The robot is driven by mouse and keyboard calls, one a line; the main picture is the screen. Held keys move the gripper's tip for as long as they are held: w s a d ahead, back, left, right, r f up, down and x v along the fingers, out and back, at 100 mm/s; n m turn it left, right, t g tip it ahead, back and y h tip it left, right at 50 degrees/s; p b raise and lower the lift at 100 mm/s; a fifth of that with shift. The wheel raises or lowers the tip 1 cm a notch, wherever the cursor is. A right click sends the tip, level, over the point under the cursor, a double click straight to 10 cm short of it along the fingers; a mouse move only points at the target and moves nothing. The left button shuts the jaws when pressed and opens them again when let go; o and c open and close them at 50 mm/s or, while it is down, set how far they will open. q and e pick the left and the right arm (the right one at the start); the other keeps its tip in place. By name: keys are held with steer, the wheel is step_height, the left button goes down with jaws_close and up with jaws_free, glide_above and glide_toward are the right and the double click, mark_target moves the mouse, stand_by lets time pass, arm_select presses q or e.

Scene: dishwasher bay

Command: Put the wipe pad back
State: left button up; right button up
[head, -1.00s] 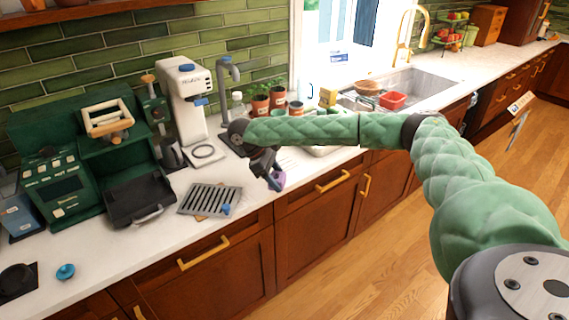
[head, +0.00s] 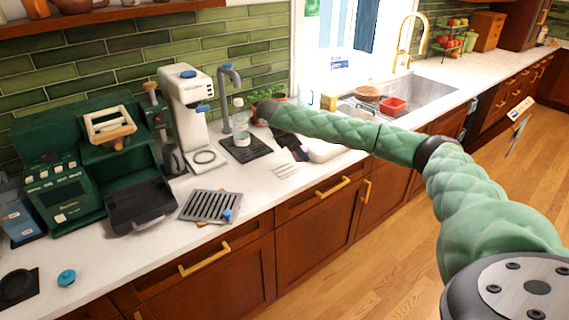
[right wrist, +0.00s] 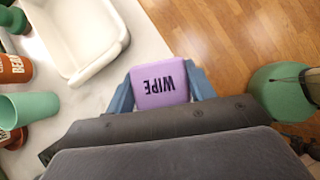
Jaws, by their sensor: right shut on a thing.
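The wipe pad (right wrist: 160,84) is a purple block with the word WIPE on its face. It sits between the two blue fingers of my right gripper (right wrist: 161,90), which is shut on it. In the head view my right gripper (head: 298,150) is above the counter, beside a white tray (head: 325,151); the pad is mostly hidden there. In the right wrist view the white tray (right wrist: 112,62) lies left of the pad, which is near the counter's front edge. My left gripper is not in view.
A white coffee machine (head: 186,105) and a slatted drip tray (head: 210,205) are further left. In the right wrist view a green cup (right wrist: 28,110) stands at the left.

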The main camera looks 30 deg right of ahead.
steer(key=w, duration=0.1)
steer(key=w+a+f+p, duration=0.1)
steer(key=shift+w+f, duration=0.3)
steer(key=shift+w, duration=0.1)
steer(key=w+f, duration=0.1)
steer(key=w+p, duration=0.1)
steer(key=w+a+f, duration=0.1)
steer(key=w, duration=0.1)
steer(key=shift+f, duration=0.3)
step_height(320, 180, down, 4)
steer(key=p, duration=0.2)
steer(key=shift+w+a+r+p, duration=0.1)
steer(key=shift+r+p, duration=0.15)
steer(key=shift+p, duration=0.05)
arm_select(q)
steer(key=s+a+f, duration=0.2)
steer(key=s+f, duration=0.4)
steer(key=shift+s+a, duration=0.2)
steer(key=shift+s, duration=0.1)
arm_select(e)
steer(key=shift+f, duration=0.35)
steer(key=o, duration=1.2)
steer(key=shift+f, duration=0.1)
